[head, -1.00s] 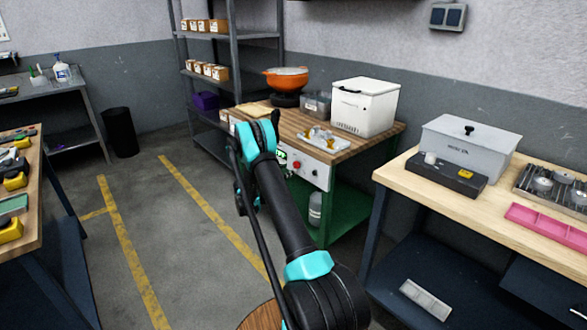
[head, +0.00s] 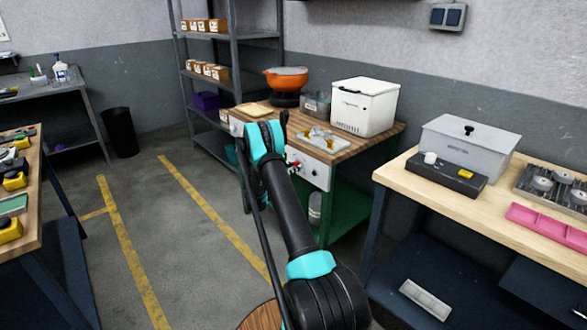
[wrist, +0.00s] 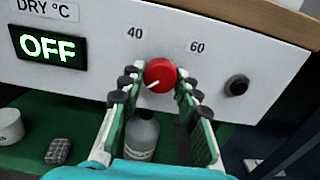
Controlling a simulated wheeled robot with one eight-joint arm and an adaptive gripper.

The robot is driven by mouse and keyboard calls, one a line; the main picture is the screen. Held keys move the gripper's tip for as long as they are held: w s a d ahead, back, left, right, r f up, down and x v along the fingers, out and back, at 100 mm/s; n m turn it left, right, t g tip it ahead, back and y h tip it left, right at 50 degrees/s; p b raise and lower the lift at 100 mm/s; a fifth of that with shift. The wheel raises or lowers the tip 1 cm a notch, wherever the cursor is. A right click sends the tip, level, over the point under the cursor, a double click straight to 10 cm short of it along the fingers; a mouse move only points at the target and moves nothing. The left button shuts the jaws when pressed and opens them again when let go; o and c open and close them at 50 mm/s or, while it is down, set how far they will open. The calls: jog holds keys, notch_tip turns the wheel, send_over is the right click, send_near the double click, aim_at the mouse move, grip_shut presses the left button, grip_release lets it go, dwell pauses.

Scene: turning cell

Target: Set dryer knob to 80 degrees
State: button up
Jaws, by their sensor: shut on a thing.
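The red dryer knob (wrist: 160,72) is on the white front panel (wrist: 215,75), with its white pointer line aimed to the lower left. The labels 40 and 60 are printed above it; no 80 label shows. The display (wrist: 48,46) under "DRY °C" reads OFF in green. My gripper (wrist: 158,84) is shut on the knob, one finger at its left side and one at its right. In the head view my arm reaches to the panel (head: 313,168) and covers part of it.
A black button (wrist: 237,86) is right of the knob. Below, a grey bottle (wrist: 141,136) stands on the green shelf, with a white cup (wrist: 9,126) to the left. The wooden bench top holds a white box (head: 365,107) and an orange pot (head: 286,80).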

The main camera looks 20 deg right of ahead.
jog(key=shift+c, duration=1.1)
jog(key=shift+m, duration=0.3)
